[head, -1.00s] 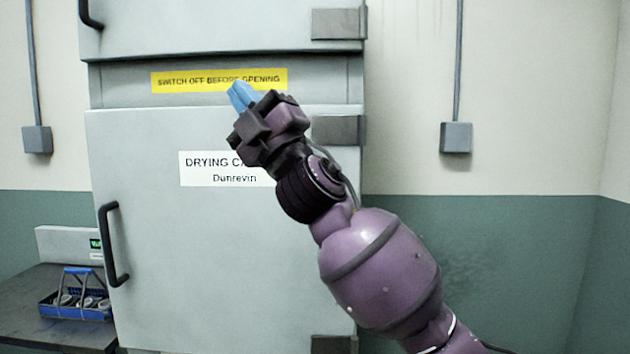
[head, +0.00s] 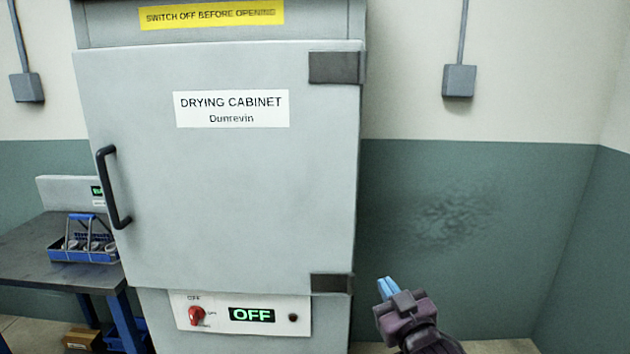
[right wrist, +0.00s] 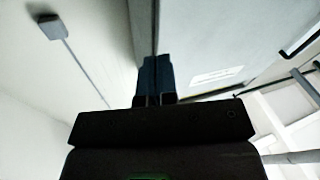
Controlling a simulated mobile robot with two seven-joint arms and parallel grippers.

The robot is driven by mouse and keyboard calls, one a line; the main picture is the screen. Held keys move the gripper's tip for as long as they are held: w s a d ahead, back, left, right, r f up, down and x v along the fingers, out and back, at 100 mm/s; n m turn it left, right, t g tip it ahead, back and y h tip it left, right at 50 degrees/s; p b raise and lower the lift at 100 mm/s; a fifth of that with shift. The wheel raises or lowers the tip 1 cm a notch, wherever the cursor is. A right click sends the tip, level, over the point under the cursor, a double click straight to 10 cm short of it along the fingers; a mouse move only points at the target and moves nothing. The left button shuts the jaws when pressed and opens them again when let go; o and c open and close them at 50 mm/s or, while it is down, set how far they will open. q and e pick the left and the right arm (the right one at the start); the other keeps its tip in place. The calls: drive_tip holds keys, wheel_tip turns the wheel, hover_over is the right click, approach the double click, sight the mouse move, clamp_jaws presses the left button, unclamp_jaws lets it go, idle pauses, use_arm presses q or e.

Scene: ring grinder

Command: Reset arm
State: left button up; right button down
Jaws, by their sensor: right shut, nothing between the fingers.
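My right gripper (head: 387,288) shows low in the head view, just right of the drying cabinet's lower right edge. Its blue fingers are shut with nothing between them, and they point up and slightly left. In the right wrist view the fingers (right wrist: 154,82) are together in front of the cabinet's edge. The drying cabinet (head: 230,200) is pale grey with its door shut and a black handle (head: 113,188) on the left. Its display (head: 251,315) reads OFF, beside a red knob (head: 196,316). My left gripper is not in view.
A dark table (head: 30,250) stands left of the cabinet, with a blue carrier (head: 82,250) holding several rings. A cardboard box (head: 82,339) is below it. A grey wall box (head: 459,81) hangs at right.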

drive_tip(key=s+d+f+m+g+h, duration=0.1)
drive_tip(key=s+d+f, duration=0.3)
drive_tip(key=s+f, duration=0.5)
drive_tip(key=s+d+f+m+g+h, duration=0.2)
drive_tip(key=s+d+f, duration=0.3)
drive_tip(key=s+f, duration=0.5)
drive_tip(key=s+d+f+m+g+h, duration=0.2)
drive_tip(key=s+d+f+g, duration=0.2)
drive_tip(key=s+f, duration=0.6)
drive_tip(key=shift+s+d, duration=0.4)
drive_tip(key=shift+s, duration=0.15)
